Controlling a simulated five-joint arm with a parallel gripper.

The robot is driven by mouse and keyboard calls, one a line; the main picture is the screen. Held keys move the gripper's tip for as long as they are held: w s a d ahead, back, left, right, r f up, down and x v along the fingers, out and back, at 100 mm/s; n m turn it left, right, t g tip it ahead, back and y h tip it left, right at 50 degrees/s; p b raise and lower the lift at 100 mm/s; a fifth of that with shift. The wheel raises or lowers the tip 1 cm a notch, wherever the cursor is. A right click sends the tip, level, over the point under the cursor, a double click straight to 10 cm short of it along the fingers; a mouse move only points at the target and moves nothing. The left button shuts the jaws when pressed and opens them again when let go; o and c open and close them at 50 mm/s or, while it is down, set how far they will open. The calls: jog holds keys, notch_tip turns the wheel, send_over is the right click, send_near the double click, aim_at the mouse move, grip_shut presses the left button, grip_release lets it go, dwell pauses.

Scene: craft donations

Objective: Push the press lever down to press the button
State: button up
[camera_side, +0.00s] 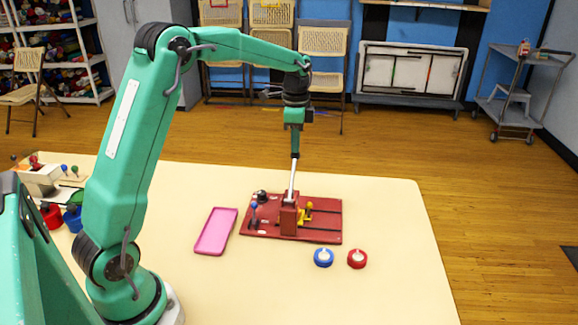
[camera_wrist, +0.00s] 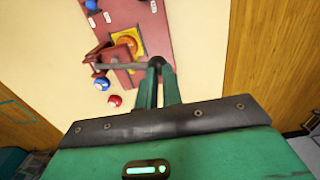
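The press is a dark red block (camera_side: 288,217) on a red board (camera_side: 260,231). Its grey lever (camera_side: 292,180) stands up steeply from the block, with a black knob (camera_wrist: 156,61) at its end. My gripper (camera_side: 295,154) is at the top of the lever. In the wrist view my gripper (camera_wrist: 158,74) has its teal fingertips close together at the knob, seemingly closed on it. A yellow part (camera_side: 303,216) sits beside the block; in the wrist view it is a yellow-orange pad (camera_wrist: 125,48) partly hidden by the press. I cannot clearly make out the button's top.
A pink tray (camera_side: 216,231) lies left of the board. A blue round piece (camera_side: 323,258) and a red one (camera_side: 357,259) lie in front of it. A blue-topped peg (camera_side: 254,211) and a black knob (camera_side: 262,196) stand on the board's left. The table's right side is clear.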

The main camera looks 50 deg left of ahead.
jog(key=shift+w+a+f, duration=0.2)
jog(key=shift+f, duration=0.6)
jog(key=shift+w+a+f, duration=0.15)
jog(key=shift+a+f, duration=0.05)
jog(key=shift+f, duration=0.6)
dwell(2.6)
jog(key=shift+r, duration=4.35)
